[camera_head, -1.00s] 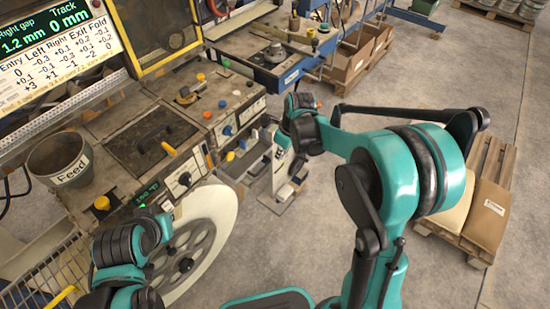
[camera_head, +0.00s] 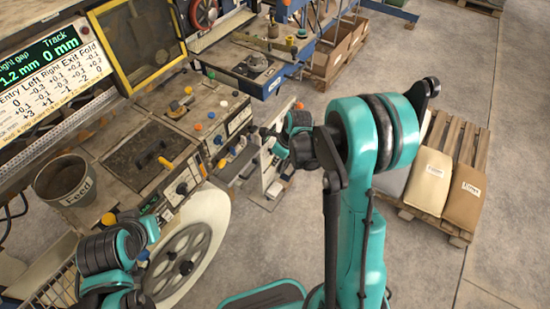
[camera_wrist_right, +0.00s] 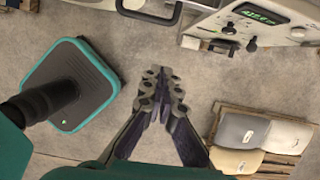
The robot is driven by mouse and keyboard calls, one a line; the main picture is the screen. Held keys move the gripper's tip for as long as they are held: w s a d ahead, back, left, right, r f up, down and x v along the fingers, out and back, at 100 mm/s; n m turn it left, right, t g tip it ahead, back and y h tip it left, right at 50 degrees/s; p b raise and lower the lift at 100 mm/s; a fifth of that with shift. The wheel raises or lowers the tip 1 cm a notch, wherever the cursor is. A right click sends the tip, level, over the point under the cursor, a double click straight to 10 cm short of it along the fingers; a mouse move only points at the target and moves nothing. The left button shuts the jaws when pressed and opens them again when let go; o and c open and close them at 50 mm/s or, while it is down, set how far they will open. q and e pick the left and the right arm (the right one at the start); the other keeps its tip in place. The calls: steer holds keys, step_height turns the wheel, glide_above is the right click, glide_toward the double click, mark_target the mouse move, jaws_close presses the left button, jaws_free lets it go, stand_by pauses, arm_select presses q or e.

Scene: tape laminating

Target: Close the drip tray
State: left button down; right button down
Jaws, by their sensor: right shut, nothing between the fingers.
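The drip tray (camera_head: 238,165) appears to be the low, grey-brown tray sticking out from the machine's right end, below the control panel. In the right wrist view, a tray edge with a dark handle (camera_wrist_right: 150,12) shows at the top. My right gripper (camera_wrist_right: 163,76) is shut and empty, over bare floor below that handle in the picture and apart from it. In the head view the right gripper (camera_head: 270,136) is small and partly hidden by its own wrist, near the tray. My left arm is at the lower left; its fingers are not visible.
A pale stand (camera_head: 268,170) stands close to the tray; a white unit with a green display (camera_wrist_right: 262,16) is at the wrist view's upper right. A pallet (camera_head: 457,235) with bags lies at the right. A large reel (camera_head: 187,250) is at the machine's front. Floor between is clear.

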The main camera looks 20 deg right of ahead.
mark_target(259, 165)
steer(key=w+a+f+b, duration=0.2)
steer(key=w+a+f, duration=0.1)
steer(key=f, duration=0.3)
steer(key=shift+w+a, duration=0.25)
steer(key=shift+w, duration=0.4)
steer(key=shift+a+f, duration=0.1)
steer(key=shift+w+a+b, duration=0.35)
steer(key=shift+w+a, duration=0.2)
steer(key=shift+w, duration=0.3)
